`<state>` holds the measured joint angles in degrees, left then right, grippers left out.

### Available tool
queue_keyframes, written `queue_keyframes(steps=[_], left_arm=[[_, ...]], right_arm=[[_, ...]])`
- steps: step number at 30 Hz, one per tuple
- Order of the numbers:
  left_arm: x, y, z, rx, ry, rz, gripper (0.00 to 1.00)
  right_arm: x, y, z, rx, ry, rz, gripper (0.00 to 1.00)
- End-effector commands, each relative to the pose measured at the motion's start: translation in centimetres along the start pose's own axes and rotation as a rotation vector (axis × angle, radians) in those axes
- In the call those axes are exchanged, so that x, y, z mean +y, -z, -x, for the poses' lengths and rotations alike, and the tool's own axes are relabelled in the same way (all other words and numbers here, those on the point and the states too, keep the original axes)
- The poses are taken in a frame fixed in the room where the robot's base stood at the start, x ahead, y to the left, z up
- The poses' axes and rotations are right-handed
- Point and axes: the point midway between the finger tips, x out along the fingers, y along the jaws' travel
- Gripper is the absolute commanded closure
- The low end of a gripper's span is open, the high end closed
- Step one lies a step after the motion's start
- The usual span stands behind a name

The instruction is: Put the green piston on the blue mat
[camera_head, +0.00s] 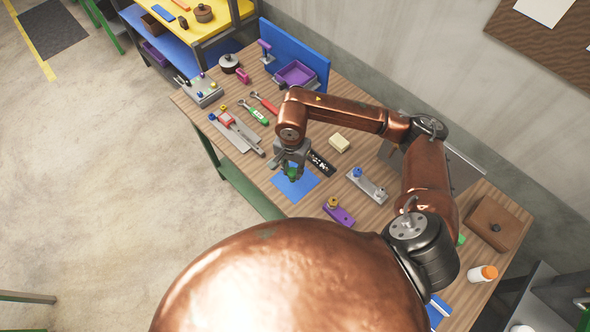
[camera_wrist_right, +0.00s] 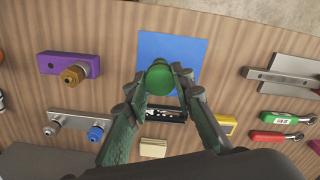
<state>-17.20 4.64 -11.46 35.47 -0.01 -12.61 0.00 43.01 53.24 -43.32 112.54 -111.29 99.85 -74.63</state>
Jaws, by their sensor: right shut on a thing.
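The green piston (camera_wrist_right: 157,78) is held between the fingers of my right gripper (camera_head: 291,172), which is shut on it. In the head view only a little of the piston (camera_head: 293,176) shows below the fingers. The blue mat (camera_head: 303,188) lies flat on the wooden workbench, and the gripper and piston are over it. In the right wrist view the mat (camera_wrist_right: 188,48) shows behind the piston. I cannot tell whether the piston touches the mat. My left gripper is not in view.
Close by on the workbench (camera_head: 275,205) are a black tray (camera_head: 320,163), a cream block (camera_head: 339,143), a grey slide with a blue knob (camera_head: 367,185) and a purple slide (camera_head: 339,214). Wrenches (camera_head: 254,114) lie further left. A brown box (camera_head: 492,224) stands at right.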

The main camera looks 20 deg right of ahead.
Motion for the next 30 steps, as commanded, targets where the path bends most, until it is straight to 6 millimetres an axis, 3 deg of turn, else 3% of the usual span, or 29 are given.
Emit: queue_keyframes(steps=[7, 13, 21, 30], left_arm=[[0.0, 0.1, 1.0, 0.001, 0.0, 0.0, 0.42], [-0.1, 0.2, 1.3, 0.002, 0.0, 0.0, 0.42], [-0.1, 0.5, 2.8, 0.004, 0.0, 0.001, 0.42], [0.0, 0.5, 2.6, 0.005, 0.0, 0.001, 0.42]], right_arm=[[-0.4, 2.9, -3.9, -0.003, -0.004, 0.0, 1.0], [-0.7, 3.8, -5.1, -0.003, -0.002, 0.001, 1.0], [-0.8, 4.2, -8.3, -0.003, -0.002, 0.001, 1.0], [-0.8, 4.2, -8.7, -0.001, -0.001, 0.003, 1.0]])
